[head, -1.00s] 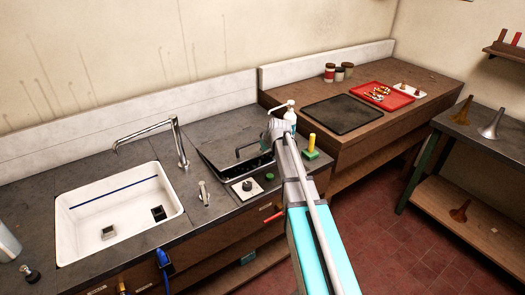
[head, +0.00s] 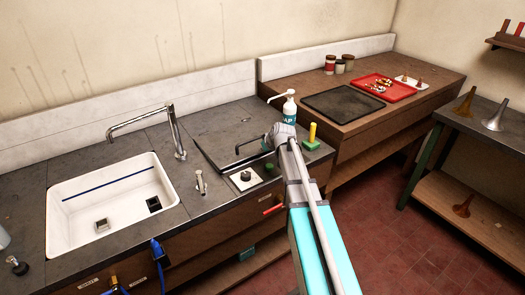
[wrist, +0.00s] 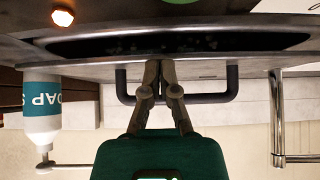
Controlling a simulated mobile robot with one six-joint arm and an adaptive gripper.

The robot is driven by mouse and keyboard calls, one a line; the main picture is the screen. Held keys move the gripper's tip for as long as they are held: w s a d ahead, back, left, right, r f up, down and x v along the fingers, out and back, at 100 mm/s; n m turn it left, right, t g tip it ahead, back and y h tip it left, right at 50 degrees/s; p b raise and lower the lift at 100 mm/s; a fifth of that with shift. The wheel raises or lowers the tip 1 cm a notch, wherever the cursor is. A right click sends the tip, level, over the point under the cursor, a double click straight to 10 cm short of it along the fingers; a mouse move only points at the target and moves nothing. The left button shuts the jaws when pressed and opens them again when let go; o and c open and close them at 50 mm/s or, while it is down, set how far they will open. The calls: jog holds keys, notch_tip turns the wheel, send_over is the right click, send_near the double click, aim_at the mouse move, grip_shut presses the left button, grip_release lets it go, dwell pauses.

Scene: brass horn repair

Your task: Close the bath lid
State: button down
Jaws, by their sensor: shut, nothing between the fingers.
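The bath lid (head: 222,148) is a dark panel set in the grey worktop, right of the sink, with a black bar handle (head: 240,149). It lies low, nearly level with the worktop. In the wrist view, a narrow dark gap shows along the lid's edge (wrist: 95,66), so it is not flush. My gripper (wrist: 160,64) is shut and empty, with its fingertips at the lid's edge, midway along the handle. I cannot tell whether they touch it. In the head view my arm hides the fingertips and part of the lid.
A soap pump bottle (head: 290,106) stands just behind my wrist. A green block with a yellow peg (head: 311,138) and a control plate with a dark knob (head: 245,180) are close by. The tap (head: 177,135) and sink (head: 60,220) are left. A black mat (head: 342,105) lies right.

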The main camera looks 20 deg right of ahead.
jog(key=shift+s+f+b, duration=0.15)
jog(key=shift+f+b, duration=0.85)
jog(key=shift+f, duration=0.25)
jog(key=shift+r, duration=0.15)
notch_tip(320, 180, up, 4)
jog(key=p, duration=0.4)
jog(key=shift+s+r+p, duration=0.2)
jog(key=shift+r+p, duration=0.1)
jog(key=shift+p, duration=0.2)
jog(key=p+v, duration=0.6)
jog(key=v, duration=0.3)
jog(key=shift+s+d+f, duration=0.3)
jog(key=shift+s, duration=0.2)
jog(key=shift+a, duration=0.1)
jog(key=s+a+f+m+g+h, duration=0.1)
jog(key=s+a, duration=0.4)
jog(key=s, duration=0.6)
jog(key=s+a+f+m+g+h, duration=0.1)
jog(key=s+a+g, duration=0.4)
jog(key=s, duration=0.6)
notch_tip(320, 180, down, 2)
jog(key=shift+s+f+m+g, duration=0.2)
jog(key=shift+s+m+g, duration=0.1)
jog(key=shift+m+g, duration=0.5)
